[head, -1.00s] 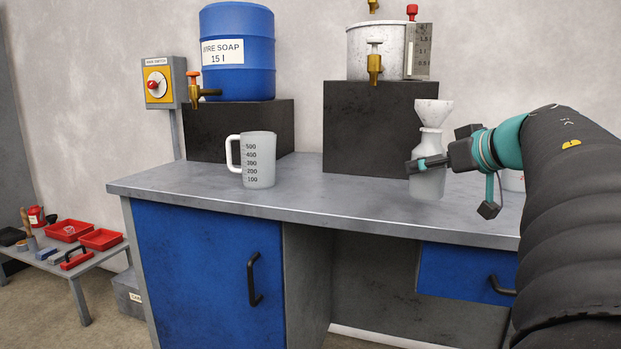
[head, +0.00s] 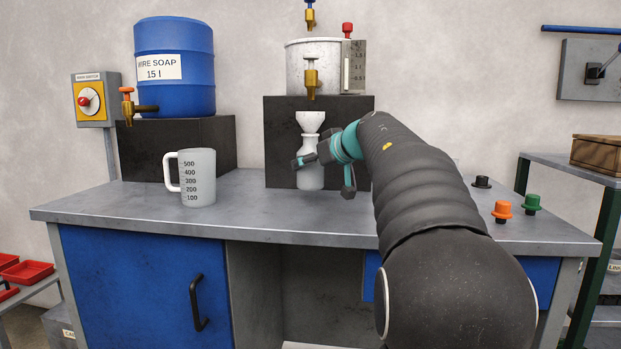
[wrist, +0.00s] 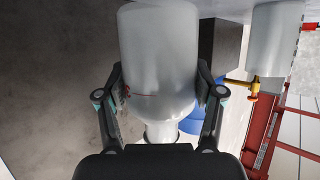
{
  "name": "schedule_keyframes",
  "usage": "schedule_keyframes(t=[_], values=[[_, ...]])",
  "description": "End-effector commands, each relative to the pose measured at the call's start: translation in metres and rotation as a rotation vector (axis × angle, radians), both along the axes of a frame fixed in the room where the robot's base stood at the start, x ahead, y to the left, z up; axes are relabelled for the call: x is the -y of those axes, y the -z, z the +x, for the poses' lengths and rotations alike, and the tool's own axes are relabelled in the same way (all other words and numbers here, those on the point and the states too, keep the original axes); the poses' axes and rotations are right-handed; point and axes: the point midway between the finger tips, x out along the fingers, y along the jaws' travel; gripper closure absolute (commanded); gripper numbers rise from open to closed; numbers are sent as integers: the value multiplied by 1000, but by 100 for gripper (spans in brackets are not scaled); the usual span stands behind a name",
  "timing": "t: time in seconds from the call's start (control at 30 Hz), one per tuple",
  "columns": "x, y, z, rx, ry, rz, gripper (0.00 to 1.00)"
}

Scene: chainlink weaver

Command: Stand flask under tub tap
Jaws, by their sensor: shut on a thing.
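The flask (head: 312,176) is a pale, translucent bottle with a white funnel (head: 310,121) in its neck. My gripper (head: 306,160) is shut around its upper body. In the wrist view the flask (wrist: 160,60) lies between both fingers. It looks upright in front of the black block (head: 283,150). The whitish tub (head: 300,60) stands on that block, and its brass tap (head: 312,78) is nearly straight above the funnel in the head view. I cannot tell how far forward the spout reaches or whether the flask's base touches the bench.
A graduated jug (head: 197,178) stands on the grey bench (head: 110,208), left of the flask. A blue soap barrel (head: 174,90) with its own tap (head: 130,107) is behind it. Orange (head: 502,210), green (head: 532,202) and black knobs (head: 482,182) are at right.

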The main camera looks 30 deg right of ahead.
Motion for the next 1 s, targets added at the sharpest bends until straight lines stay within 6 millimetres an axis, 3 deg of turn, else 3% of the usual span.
schedule_keyframes(t=[0.27,0.67,0.7,0.77,0.8,1.0], values=[[0,35,0,0,1,1,70],[0,36,-1,0,0,1,70],[0,37,-1,0,0,1,28],[0,37,-1,0,0,1,13],[0,37,-1,0,0,1,8],[0,37,-1,0,0,1,8]])
